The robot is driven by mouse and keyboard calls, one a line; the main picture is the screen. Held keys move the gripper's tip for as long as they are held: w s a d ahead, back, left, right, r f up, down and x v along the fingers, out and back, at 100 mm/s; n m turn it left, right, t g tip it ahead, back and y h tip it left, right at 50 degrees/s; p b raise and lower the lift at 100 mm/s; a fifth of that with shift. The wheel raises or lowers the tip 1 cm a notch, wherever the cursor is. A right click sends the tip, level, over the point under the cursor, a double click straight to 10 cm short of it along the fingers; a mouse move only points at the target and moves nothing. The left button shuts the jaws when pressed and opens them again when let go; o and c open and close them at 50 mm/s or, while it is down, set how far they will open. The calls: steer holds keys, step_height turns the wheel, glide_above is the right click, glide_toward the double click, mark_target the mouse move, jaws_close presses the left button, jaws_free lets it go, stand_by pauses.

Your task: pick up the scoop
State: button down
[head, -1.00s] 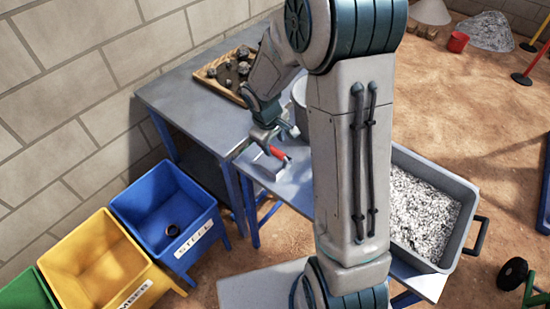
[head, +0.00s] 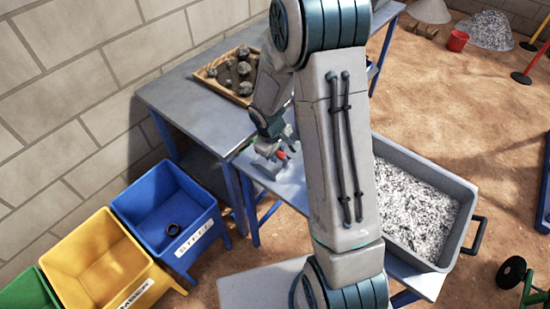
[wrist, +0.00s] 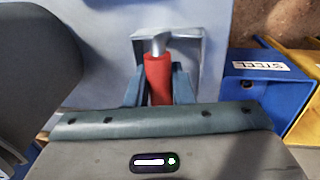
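The scoop has a red handle and a grey metal pan. In the wrist view, the handle (wrist: 158,78) stands at the centre and the pan (wrist: 190,45) lies beyond it on the grey-blue tabletop. My gripper (wrist: 159,88) has one blue finger on each side of the handle, and both look flush against it. In the head view, my gripper (head: 280,152) is down at the scoop on the low table. Only a bit of the red handle (head: 282,155) shows there, and my gripper hides part of the scoop. The pan appears to rest on the table.
A wooden tray of dark rocks (head: 225,70) sits on the higher workbench (head: 170,95). A grey bin of pale gravel (head: 465,215) stands at the right, behind my arm. A blue steel bin (head: 165,190) and a yellow bin (head: 95,250) stand at the lower left.

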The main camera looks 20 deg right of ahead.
steer(key=shift+r, duration=0.1)
step_height(320, 180, up, 10)
steer(key=shift+f, duration=0.1)
stand_by(0.5)
stand_by(1.2)
